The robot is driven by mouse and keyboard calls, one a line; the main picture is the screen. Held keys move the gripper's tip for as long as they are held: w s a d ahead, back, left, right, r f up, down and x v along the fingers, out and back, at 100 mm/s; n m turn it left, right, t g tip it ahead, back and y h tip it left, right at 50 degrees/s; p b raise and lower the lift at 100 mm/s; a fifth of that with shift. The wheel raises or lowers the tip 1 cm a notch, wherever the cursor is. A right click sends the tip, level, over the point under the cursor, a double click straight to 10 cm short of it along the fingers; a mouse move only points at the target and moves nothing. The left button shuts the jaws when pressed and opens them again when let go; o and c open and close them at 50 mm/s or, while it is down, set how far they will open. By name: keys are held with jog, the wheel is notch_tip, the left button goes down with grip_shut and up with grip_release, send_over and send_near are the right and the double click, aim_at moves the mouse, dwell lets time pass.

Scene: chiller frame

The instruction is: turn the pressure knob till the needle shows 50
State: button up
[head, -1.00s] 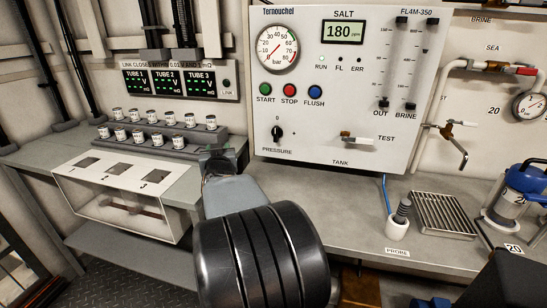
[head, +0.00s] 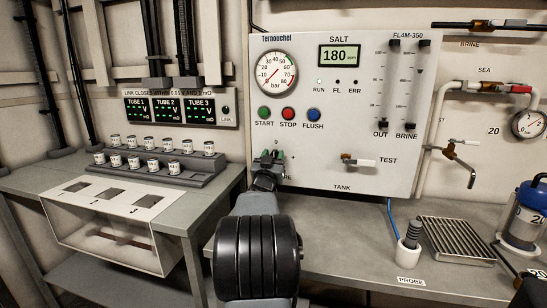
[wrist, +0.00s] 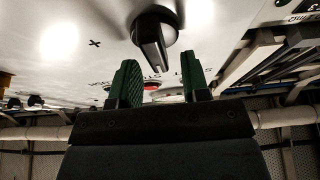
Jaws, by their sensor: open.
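The pressure knob (wrist: 155,38) is black with a raised grip bar. In the wrist view it shows at the top, ahead of and roughly between my fingertips, and I see no contact. My gripper (wrist: 160,70) has green fingers and is open and empty. The pressure gauge (head: 276,68) is a round white dial marked in bar, with a thin red needle. Its exact reading is too small to tell.
The white panel (head: 330,110) also carries START, STOP and FLUSH buttons (head: 288,114) above my gripper. A TEST lever (head: 358,161) sticks out to the right. Below, the bench (head: 330,235) holds a probe cup (head: 409,251) and a drain grate (head: 455,240).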

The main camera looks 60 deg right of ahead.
jog(key=shift+d, duration=0.2)
jog(key=shift+r, duration=0.1)
jog(key=shift+c, duration=0.4)
grip_shut()
